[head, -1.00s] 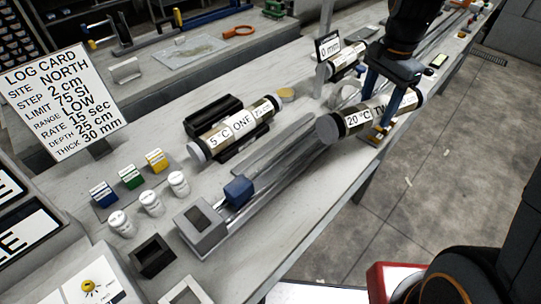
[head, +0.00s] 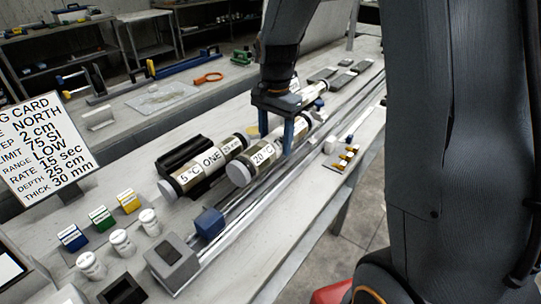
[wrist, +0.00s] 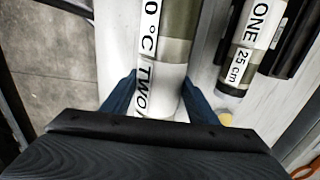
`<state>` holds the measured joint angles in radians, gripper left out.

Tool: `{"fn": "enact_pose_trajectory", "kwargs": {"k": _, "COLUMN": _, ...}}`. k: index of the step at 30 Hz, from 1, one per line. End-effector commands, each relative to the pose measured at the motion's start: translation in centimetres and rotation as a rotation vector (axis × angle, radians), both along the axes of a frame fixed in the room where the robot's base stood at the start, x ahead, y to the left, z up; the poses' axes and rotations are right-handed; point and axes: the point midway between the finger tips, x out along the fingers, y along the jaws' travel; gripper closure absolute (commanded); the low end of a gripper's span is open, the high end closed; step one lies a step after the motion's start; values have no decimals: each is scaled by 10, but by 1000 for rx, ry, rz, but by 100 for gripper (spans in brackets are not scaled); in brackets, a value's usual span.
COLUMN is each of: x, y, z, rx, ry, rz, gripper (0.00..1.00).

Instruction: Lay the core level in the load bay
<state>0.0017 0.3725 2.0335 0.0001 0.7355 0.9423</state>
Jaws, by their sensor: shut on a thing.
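My gripper (head: 283,132) is shut on the core labelled TWO (head: 256,160), a cylinder with a grey end cap and a 20 °C label. In the wrist view core TWO (wrist: 168,70) lies between the two blue fingers. The core is over the long metal rail track, beside core ONE; I cannot tell whether it touches anything below. Core ONE (head: 206,167), labelled 5 °C, lies in a black cradle (head: 186,150) to the left. It also shows in the wrist view (wrist: 250,45). The far end of core TWO is partly hidden by my gripper.
A blue block (head: 209,224) and a grey box (head: 172,262) sit on the near end of the rails (head: 240,215). White jars (head: 121,242) and coloured blocks (head: 100,218) stand at the left. A log card (head: 45,150) stands behind them.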

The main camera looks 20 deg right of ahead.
Motion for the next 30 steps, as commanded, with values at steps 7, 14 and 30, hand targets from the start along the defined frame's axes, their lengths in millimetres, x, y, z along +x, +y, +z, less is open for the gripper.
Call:
{"fn": "enact_pose_trajectory", "kwargs": {"k": 7, "x": 0, "y": 1, "z": -31, "rx": 0, "ry": -1, "rz": 2, "gripper": 100}}
{"fn": "enact_pose_trajectory", "kwargs": {"k": 14, "x": 0, "y": 1, "z": -46, "rx": 1, "ry": -1, "rz": 2, "gripper": 100}}
{"fn": "enact_pose_trajectory", "kwargs": {"k": 30, "x": 1, "y": 1, "z": -79, "rx": 0, "ry": -4, "rz": 2, "gripper": 100}}
